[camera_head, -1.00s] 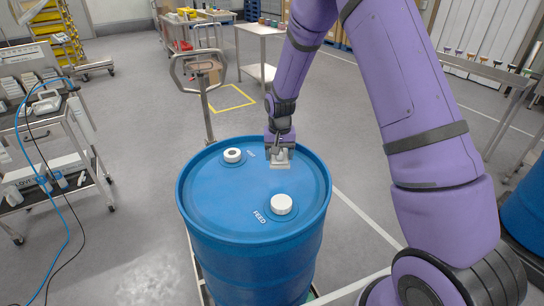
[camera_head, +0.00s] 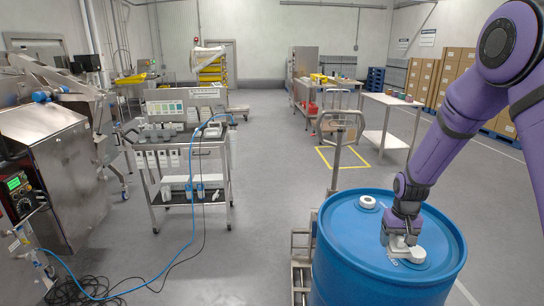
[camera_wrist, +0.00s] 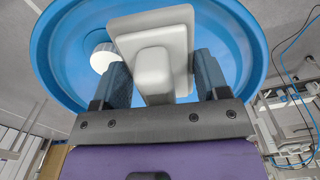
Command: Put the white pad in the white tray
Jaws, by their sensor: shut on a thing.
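The white pad (camera_wrist: 155,65) is a pale block with a stepped, wider plate, seen between the two dark fingers of my gripper (camera_wrist: 161,80) in the wrist view. My gripper (camera_head: 402,238) is shut on it. In the head view they are over the top of the blue drum, close to its front white cap, and the pad (camera_head: 398,246) shows only in part. I cannot tell if the pad touches the lid. On the trolley at the left, a pale, shallow tray-like thing (camera_head: 208,133) lies on the top shelf; I cannot be sure that it is the white tray.
The blue drum (camera_head: 350,250) has a rear cap (camera_head: 368,202) and a front cap (camera_head: 419,255). The trolley (camera_head: 190,170) carries small bins and bottles; a blue hose and black cable hang beside it. A steel machine (camera_head: 60,170) stands far left. Floor between trolley and drum is clear.

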